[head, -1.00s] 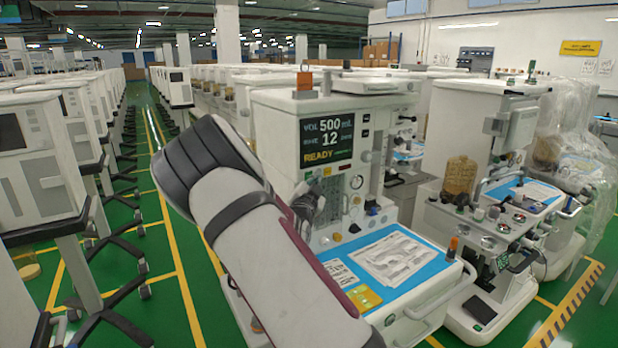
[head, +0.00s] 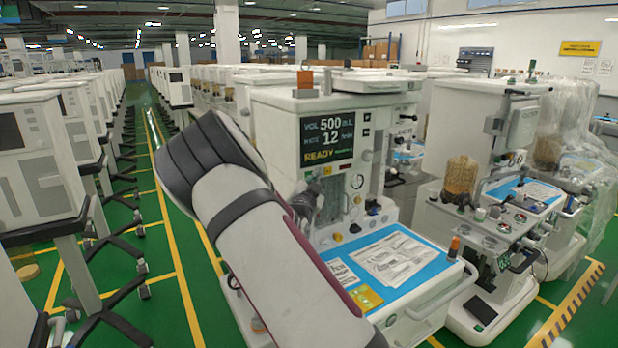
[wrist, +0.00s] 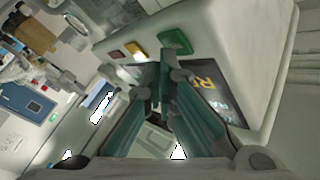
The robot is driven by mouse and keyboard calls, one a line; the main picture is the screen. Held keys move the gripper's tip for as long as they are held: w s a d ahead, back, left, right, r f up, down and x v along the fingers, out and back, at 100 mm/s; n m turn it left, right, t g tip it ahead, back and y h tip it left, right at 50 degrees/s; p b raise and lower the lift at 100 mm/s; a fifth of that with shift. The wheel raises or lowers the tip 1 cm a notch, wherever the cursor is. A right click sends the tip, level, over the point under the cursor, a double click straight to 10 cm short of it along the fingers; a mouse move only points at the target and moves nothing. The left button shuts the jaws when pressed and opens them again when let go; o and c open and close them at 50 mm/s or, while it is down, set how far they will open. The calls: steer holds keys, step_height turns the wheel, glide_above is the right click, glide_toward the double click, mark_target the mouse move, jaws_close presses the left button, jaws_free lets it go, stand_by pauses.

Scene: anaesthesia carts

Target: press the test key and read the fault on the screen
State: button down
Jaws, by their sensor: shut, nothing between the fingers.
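The machine's dark screen (head: 328,138) shows VOL 500 mL, a 12 below it and a yellow READY line; no fault text is readable. In the wrist view the screen (wrist: 213,88) lies at a slant, partly behind a finger. A green key (wrist: 176,42), a yellow key (wrist: 138,53) and a small red key (wrist: 116,55) sit in a row beside it. I cannot read which is the test key. My gripper (wrist: 158,82) is shut and empty, its tips just below the green and yellow keys in the picture. Contact cannot be judged. In the head view my forearm partly hides the gripper.
The machine's blue worktop (head: 405,238) holds papers and a yellow pad below the panel. Another cart (head: 462,225) is close on the right. A green aisle with yellow lines is clear on the left.

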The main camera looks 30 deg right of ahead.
steer(key=shift+w+b, duration=0.35)
steer(key=shift+w, duration=0.1)
stand_by(0.7)
steer(key=shift+s, duration=0.1)
steer(key=shift+s+p, duration=0.55)
steer(key=shift+s, duration=0.25)
steer(key=s+p, duration=0.3)
steer(key=s, duration=0.2)
stand_by(0.5)
steer(key=shift+r, duration=0.1)
stand_by(0.6)
